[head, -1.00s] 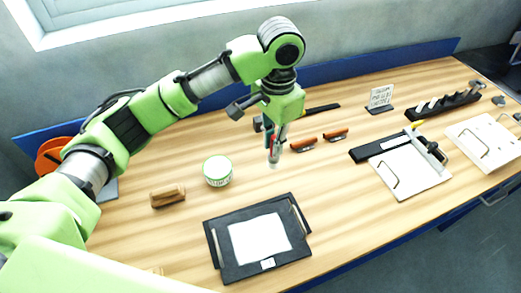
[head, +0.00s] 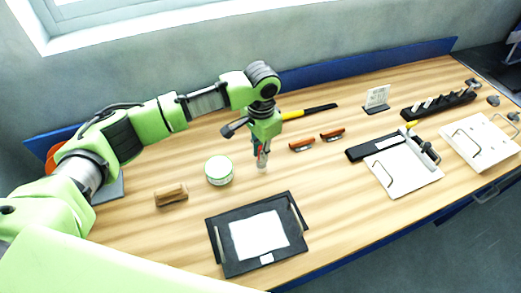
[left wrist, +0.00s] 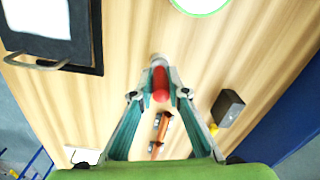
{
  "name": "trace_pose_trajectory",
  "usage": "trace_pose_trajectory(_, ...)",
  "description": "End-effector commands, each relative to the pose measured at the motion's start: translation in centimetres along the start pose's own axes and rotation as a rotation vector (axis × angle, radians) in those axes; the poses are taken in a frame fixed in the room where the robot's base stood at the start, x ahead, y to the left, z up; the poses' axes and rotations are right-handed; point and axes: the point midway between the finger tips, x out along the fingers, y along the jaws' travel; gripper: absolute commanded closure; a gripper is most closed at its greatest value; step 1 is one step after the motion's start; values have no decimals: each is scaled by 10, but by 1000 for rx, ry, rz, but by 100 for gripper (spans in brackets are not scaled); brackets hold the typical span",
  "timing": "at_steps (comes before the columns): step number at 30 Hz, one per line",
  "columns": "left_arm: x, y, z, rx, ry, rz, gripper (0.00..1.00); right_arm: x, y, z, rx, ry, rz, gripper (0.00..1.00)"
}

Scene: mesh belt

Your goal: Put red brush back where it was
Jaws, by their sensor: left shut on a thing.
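The red brush (left wrist: 160,85) is between the fingertips of my left gripper (head: 262,152), which is shut on it. In the head view the brush (head: 262,160) hangs roughly upright, with a pale lower end close to the tabletop; I cannot tell if it touches. It is to the right of a round white tub with a green rim (head: 219,171) and beyond a black framed tray (head: 213,250). The gripper hides part of the brush. My right gripper is not in view.
Two orange-brown handled tools (head: 301,145) lie right of the gripper, and a black and yellow tool (head: 310,112) lies behind it. A wooden block (head: 171,195) is left of the tub. Clipboards and a black rack (head: 437,105) fill the right side. Wood between tray and tools is clear.

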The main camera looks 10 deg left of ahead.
Motion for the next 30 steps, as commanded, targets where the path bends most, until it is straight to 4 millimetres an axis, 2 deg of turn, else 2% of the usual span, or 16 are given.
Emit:
trace_pose_trajectory(4, 2, 0, 0, 0, 0, 1, 100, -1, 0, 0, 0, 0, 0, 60)
trace_pose_trajectory(5, 2, 0, 0, 0, 1, 1, 77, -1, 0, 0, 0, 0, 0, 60)
trace_pose_trajectory(6, 2, 0, 0, 0, 1, 0, 68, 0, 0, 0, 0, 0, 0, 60)
trace_pose_trajectory(16, 1, 0, 0, 0, 1, 0, 68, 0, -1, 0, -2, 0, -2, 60)
trace_pose_trajectory(20, -6, 0, -1, 0, 2, -1, 68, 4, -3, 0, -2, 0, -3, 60)
trace_pose_trajectory(23, -21, 0, -2, 0, 5, -1, 68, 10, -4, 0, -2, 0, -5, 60)
trace_pose_trajectory(30, -73, 0, -2, 0, 5, -2, 68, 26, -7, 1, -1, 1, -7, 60)
